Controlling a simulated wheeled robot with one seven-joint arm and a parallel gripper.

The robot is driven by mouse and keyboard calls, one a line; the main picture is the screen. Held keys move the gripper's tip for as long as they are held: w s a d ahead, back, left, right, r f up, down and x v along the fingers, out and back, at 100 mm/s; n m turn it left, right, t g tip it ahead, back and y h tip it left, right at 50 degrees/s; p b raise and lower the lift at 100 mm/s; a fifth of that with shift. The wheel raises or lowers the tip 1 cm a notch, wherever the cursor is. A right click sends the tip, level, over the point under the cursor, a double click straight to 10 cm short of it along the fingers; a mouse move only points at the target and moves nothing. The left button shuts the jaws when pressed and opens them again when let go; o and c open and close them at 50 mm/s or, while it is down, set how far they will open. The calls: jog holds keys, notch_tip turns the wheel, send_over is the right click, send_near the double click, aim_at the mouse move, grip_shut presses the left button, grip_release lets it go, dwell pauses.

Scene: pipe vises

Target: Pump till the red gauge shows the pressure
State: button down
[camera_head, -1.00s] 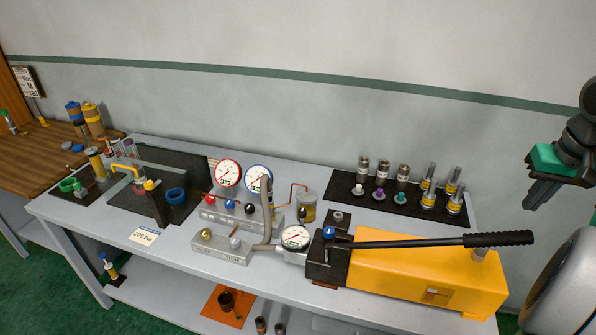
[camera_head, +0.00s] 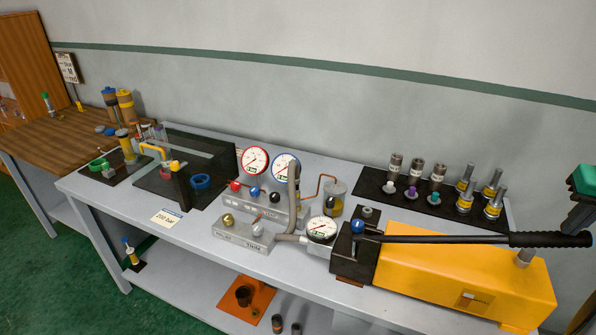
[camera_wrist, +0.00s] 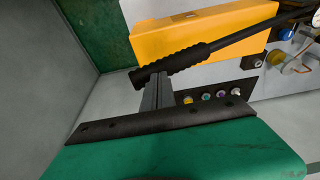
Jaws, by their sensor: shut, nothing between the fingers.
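The red-rimmed gauge (camera_head: 254,161) stands on a grey manifold block beside a blue-rimmed gauge (camera_head: 286,167). The red gauge's needle is too small to read. A third, black-rimmed gauge (camera_head: 321,229) sits at the pump's hose end. The yellow hand pump (camera_head: 455,272) lies at the bench's right, with its black lever (camera_head: 440,239) low and nearly level, its grip end to the right. My gripper shows in the wrist view (camera_wrist: 157,92), shut and empty, its fingertips close to the lever's black grip (camera_wrist: 172,66); I cannot tell whether they touch.
A card reading "200 bar" (camera_head: 167,217) lies at the bench's front edge. Red, blue and black valve knobs sit on the manifold (camera_head: 265,207). A black mat (camera_head: 375,185) with several fittings lies behind the pump. A wooden table (camera_head: 60,135) stands at left.

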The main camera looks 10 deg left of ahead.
aim_at(576, 239)
jog(key=shift+f, duration=0.1)
jog(key=shift+s+d+f+b, duration=0.1)
jog(key=shift+d+f+b, duration=0.15)
jog(key=shift+f+b, duration=0.6)
jog(key=shift+s+d+f+b, duration=0.1)
jog(key=shift+d+f+b, duration=0.15)
jog(key=shift+f+b, duration=0.55)
jog(key=shift+d+f+b, duration=0.25)
jog(key=shift+f+b, duration=0.4)
jog(key=shift+f, duration=0.45)
jog(key=f+b, duration=0.2)
jog(key=d+f+b, duration=0.1)
jog(key=f+b, duration=0.1)
jog(key=shift+s+f, duration=0.1)
jog(key=shift+f, duration=0.1)
